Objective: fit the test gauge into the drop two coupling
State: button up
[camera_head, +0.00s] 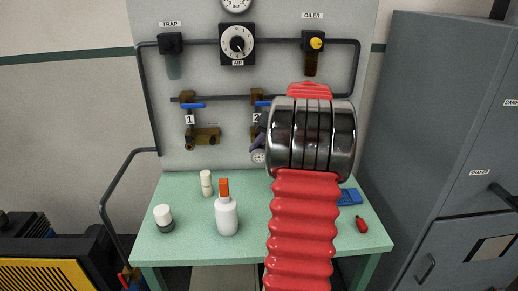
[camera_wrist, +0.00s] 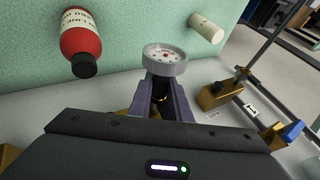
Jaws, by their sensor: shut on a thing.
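The test gauge (camera_wrist: 165,57) is a round white dial in a grey rim. My gripper (camera_wrist: 160,92) is shut on it, with purple fingers either side of its dark stem. In the head view the gauge (camera_head: 258,156) shows low beside my arm, under my gripper (camera_head: 259,142), in front of the panel. Drop two (camera_head: 257,97) has a brass valve and a "2" label. Its coupling is mostly hidden behind my gripper and arm; a bit of brass (camera_wrist: 124,113) shows beside the fingers in the wrist view. I cannot tell whether the gauge touches the coupling.
Drop one's brass coupling (camera_head: 207,134) is left of drop two; it also shows in the wrist view (camera_wrist: 216,95). The green bench (camera_head: 180,245) holds a white bottle (camera_head: 227,213), a cream cylinder (camera_head: 206,183), a white-capped jar (camera_head: 163,218), a blue item (camera_head: 350,197) and a red bottle (camera_wrist: 80,40).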

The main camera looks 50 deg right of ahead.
aim_at(260, 153)
grip_shut()
jog(key=shift+s+a, duration=1.2)
jog(key=shift+a, duration=0.15)
dwell(0.5)
jog(key=shift+g+y, duration=0.4)
jog(key=shift+g, duration=0.1)
jog(key=s+a, duration=0.2)
jog(key=a, duration=0.1)
jog(key=shift+s+r, duration=0.15)
jog(key=shift+s, duration=0.2)
jog(key=shift+w+d, duration=1.7)
jog(key=shift+d, duration=0.2)
jog(key=shift+w+d, duration=0.9)
jog(key=shift+d, duration=0.15)
dwell(1.6)
